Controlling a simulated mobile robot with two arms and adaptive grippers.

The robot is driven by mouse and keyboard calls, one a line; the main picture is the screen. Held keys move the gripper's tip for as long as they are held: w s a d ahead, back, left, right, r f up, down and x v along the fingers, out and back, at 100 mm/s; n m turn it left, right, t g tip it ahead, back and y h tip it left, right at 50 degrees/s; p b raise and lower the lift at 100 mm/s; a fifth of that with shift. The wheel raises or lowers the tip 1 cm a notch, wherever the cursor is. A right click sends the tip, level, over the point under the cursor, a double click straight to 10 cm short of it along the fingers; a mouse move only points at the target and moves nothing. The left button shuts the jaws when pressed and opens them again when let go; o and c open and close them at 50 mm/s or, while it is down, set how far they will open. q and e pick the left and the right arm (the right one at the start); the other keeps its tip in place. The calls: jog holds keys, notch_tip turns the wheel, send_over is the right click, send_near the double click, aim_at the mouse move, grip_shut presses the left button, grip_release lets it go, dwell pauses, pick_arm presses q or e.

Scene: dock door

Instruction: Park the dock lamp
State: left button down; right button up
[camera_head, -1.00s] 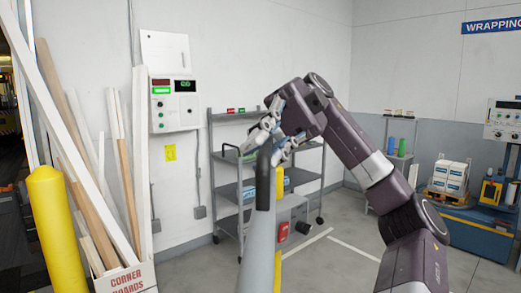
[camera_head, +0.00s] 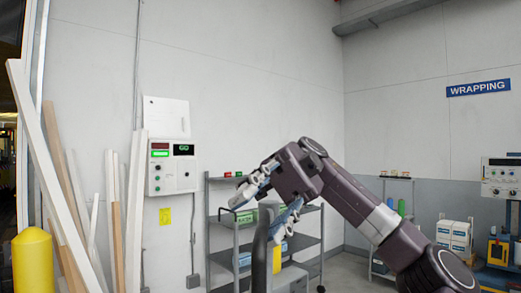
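A grey arm with a dark upper end (camera_head: 261,245) rises from the bottom centre; it may be the dock lamp's arm or handle, but no lamp head is clearly visible. My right gripper (camera_head: 266,207) is just above and around its top. Its two fingers are spread apart, one reaching left and one pointing down to the right of the dark end. The fingers do not appear closed on it; whether they touch it is unclear. My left gripper is out of view.
A wall control box (camera_head: 172,168) shows a green light and a green "GO" display. Long boards (camera_head: 62,165) and a yellow bollard (camera_head: 33,262) stand at left. A grey shelf cart (camera_head: 222,235) is behind the gripper. A blue bench with white cartons (camera_head: 453,236) is at right.

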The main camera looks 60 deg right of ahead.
notch_tip(320, 180, up, 8)
jog(key=shift+a+r, duration=0.1)
jog(key=shift+r, duration=0.1)
dwell(0.3)
